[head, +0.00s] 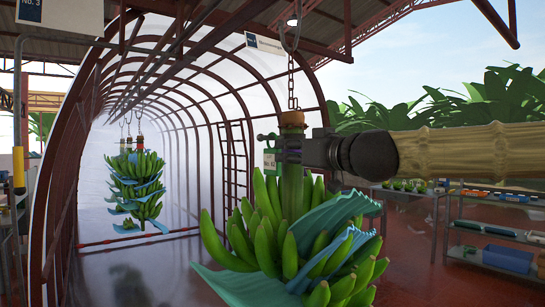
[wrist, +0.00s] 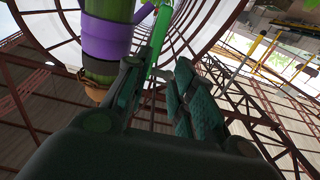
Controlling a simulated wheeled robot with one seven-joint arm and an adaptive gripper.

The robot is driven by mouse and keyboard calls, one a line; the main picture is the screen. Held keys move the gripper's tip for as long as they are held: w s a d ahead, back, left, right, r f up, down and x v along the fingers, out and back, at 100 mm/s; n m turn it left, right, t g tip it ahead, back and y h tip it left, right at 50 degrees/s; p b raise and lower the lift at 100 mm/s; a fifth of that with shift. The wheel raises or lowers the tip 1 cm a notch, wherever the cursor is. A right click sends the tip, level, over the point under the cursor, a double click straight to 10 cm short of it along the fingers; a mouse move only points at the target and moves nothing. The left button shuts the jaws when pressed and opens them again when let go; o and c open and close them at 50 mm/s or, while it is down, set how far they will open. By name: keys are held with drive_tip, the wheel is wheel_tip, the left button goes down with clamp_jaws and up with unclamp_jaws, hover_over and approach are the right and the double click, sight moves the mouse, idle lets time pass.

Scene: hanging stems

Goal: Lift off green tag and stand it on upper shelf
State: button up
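The green tag (head: 270,161) hangs beside the stem (head: 291,190) of the near banana bunch, at its upper left in the head view. In the wrist view a bright green strip (wrist: 158,42), perhaps the tag's strap, runs beside the stem and its purple band (wrist: 105,38). My gripper (head: 288,148) is at the stem top, just under the chain, and partly covers the stem. In the wrist view my gripper's fingers (wrist: 158,88) stand apart with a gap between them; I cannot tell whether they touch the strip. The upper shelf (head: 410,191) is on the rack at the right.
The near bananas (head: 265,235) with blue sheets (head: 335,215) hang right below my gripper. The rack's lower shelf holds a blue bin (head: 507,259). Another bunch (head: 137,185) hangs farther back at the left, in the arched tunnel. Red floor lies open between.

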sight(265, 157)
drive_tip(key=w, duration=0.1)
drive_tip(key=w+a+f, duration=0.1)
drive_tip(key=w, duration=0.1)
drive_tip(key=w+a+f, duration=0.1)
drive_tip(key=w, duration=0.1)
drive_tip(key=shift+w+a+p, duration=0.2)
drive_tip(key=shift+p, duration=0.15)
drive_tip(key=shift+w+a+r+p, duration=0.1)
drive_tip(key=shift+w+a+p, duration=0.2)
drive_tip(key=shift+w+a, duration=0.25)
drive_tip(key=shift+x, duration=0.8)
drive_tip(key=shift+d, duration=0.1)
clamp_jaws()
